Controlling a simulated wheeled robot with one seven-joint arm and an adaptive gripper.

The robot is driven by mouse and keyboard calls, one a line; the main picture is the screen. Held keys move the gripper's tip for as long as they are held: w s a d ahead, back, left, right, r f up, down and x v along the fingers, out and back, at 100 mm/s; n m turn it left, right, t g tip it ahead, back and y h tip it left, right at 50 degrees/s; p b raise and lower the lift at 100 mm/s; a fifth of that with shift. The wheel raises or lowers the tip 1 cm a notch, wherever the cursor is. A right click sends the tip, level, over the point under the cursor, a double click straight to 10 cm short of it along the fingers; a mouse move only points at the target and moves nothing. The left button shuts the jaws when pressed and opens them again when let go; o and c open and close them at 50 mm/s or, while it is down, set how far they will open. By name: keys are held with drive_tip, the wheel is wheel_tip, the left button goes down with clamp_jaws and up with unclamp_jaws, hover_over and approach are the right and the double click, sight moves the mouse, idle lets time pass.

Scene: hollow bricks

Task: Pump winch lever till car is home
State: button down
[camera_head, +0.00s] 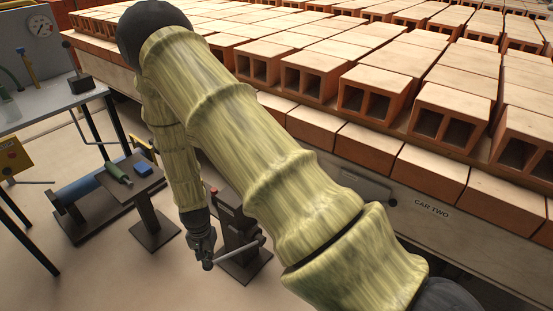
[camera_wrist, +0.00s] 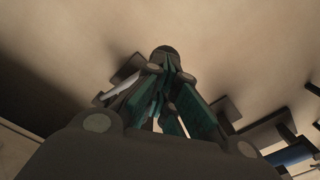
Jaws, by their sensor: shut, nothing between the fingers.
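The winch (camera_head: 235,218) is a dark post on a flat base plate, standing on the floor beside the car. Its lever (camera_head: 238,250) is a thin grey rod, low and slightly tilted. My gripper (camera_head: 207,263) points down at the lever's left end; whether it touches is unclear. In the wrist view my gripper (camera_wrist: 166,62) has its green-padded fingers closed together at the tips, with nothing held. A pale rod, likely the lever (camera_wrist: 122,87), passes just left of the fingers. The car (camera_head: 395,200), labelled CAR TWO, carries rows of hollow bricks (camera_head: 365,92). My arm hides part of it.
Left of the winch stand a small pedestal (camera_head: 152,222) with green and blue items, and a blue cylinder (camera_head: 80,190) on a dark base. A grey table (camera_head: 45,108) with a gauge board (camera_head: 35,40) is at far left. Floor in front is clear.

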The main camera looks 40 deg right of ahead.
drive_tip(key=shift+s+a+f+b, duration=0.15)
drive_tip(key=shift+a+f, duration=0.25)
drive_tip(key=shift+f, duration=0.55)
drive_tip(key=shift+a+f+b, duration=0.2)
drive_tip(key=shift+a+f, duration=0.15)
drive_tip(key=shift+f, duration=0.55)
drive_tip(key=shift+s+a+f+b, duration=0.15)
drive_tip(key=shift+a+f, duration=0.25)
drive_tip(key=shift+f, duration=0.55)
drive_tip(key=f, duration=0.2)
drive_tip(key=a+f+b, duration=0.1)
drive_tip(key=shift+f, duration=0.4)
